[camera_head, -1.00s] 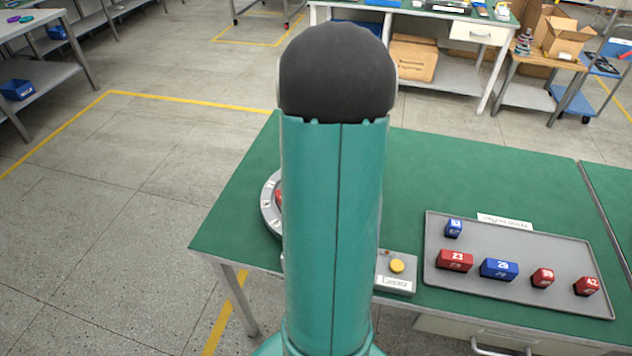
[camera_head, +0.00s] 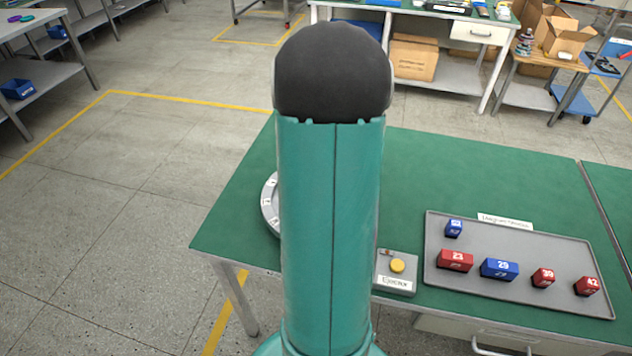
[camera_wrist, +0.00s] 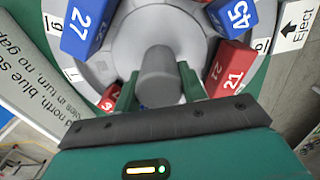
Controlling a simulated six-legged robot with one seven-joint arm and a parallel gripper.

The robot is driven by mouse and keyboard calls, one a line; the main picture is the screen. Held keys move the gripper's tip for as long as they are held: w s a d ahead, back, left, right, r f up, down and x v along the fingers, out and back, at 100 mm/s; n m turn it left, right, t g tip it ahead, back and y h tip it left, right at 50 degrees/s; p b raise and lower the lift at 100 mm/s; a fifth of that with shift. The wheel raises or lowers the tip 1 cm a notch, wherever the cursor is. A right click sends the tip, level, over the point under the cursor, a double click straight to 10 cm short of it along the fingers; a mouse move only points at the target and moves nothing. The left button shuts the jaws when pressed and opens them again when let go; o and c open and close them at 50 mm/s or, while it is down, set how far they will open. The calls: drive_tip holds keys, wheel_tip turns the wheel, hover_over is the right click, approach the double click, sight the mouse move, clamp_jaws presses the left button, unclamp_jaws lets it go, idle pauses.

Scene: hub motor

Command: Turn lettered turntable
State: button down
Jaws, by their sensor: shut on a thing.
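The grey turntable (camera_wrist: 120,35) fills much of the wrist view, with lettered white labels on its rim. A grey cylindrical knob (camera_wrist: 158,72) stands at its middle. My gripper (camera_wrist: 158,92) has its green fingers on both sides of this knob and is shut on it. Blue block 27 (camera_wrist: 82,25), blue block 45 (camera_wrist: 236,14), red block 21 (camera_wrist: 233,70) and a partly hidden red block (camera_wrist: 110,98) sit around the knob. In the head view only the turntable's left rim (camera_head: 268,204) shows; my arm hides the rest and my gripper.
A grey box with a yellow button (camera_head: 397,265) stands right of my arm. A grey tray (camera_head: 445,288) holds several red and blue numbered blocks. An Eject arrow label (camera_wrist: 297,25) and a printed sign (camera_wrist: 30,85) flank the turntable. The green tabletop (camera_head: 440,165) behind is clear.

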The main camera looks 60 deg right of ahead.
drive_tip(key=shift+w+r+n, duration=0.1)
drive_tip(key=shift+n, duration=0.6)
drive_tip(key=c, duration=0.8)
unclamp_jaws()
wheel_tip(320, 180, up, 14)
drive_tip(key=shift+f, duration=0.15)
